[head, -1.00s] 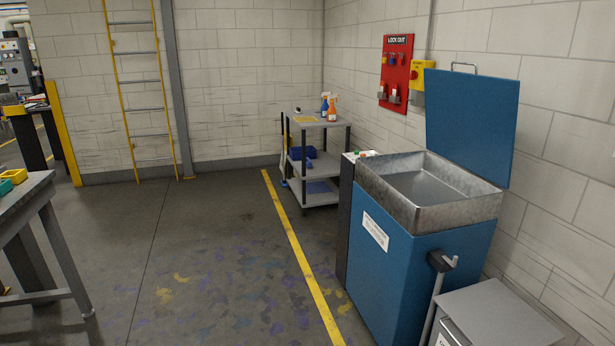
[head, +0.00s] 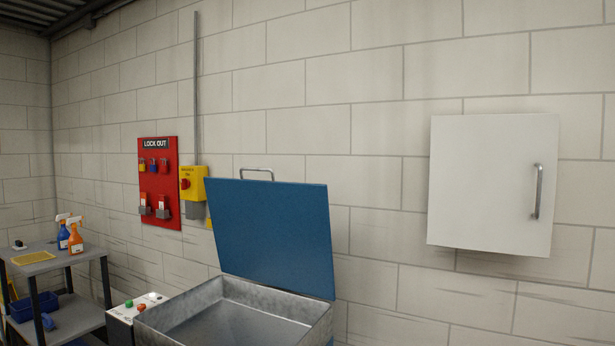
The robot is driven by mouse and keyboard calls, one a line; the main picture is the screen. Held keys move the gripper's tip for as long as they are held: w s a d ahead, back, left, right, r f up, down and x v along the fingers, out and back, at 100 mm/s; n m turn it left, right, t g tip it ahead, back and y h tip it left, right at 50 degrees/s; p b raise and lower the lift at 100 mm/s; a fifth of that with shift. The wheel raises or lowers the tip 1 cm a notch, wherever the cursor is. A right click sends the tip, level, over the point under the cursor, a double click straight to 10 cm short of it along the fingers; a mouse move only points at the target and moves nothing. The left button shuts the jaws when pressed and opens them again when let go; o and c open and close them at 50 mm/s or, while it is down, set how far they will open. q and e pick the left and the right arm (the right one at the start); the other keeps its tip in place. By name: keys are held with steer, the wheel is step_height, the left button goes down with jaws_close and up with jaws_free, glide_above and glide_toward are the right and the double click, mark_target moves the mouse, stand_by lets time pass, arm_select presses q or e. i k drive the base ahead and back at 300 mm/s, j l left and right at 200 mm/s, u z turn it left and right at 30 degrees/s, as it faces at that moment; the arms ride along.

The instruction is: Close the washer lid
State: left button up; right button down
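The washer stands at the bottom centre of the head view, against the wall. Its blue lid (head: 272,236) is raised, leaning back, with a metal bar handle (head: 257,172) at its top edge. The open grey metal basin (head: 240,316) shows below it and looks empty. The lower body of the washer is outside the view. Neither of my grippers is in view.
A control box (head: 138,306) with coloured buttons adjoins the basin's left. A grey cart (head: 40,262) with spray bottles (head: 70,236) stands further left. A red lockout board (head: 159,184), a yellow switch box (head: 193,183) and a white cabinet (head: 492,184) hang on the wall.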

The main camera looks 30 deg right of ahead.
mark_target(277, 233)
steer(key=i+j+z, duration=0.3)
steer(key=z, duration=0.2)
steer(key=i+j+z, duration=0.5)
steer(key=k+l, duration=0.05)
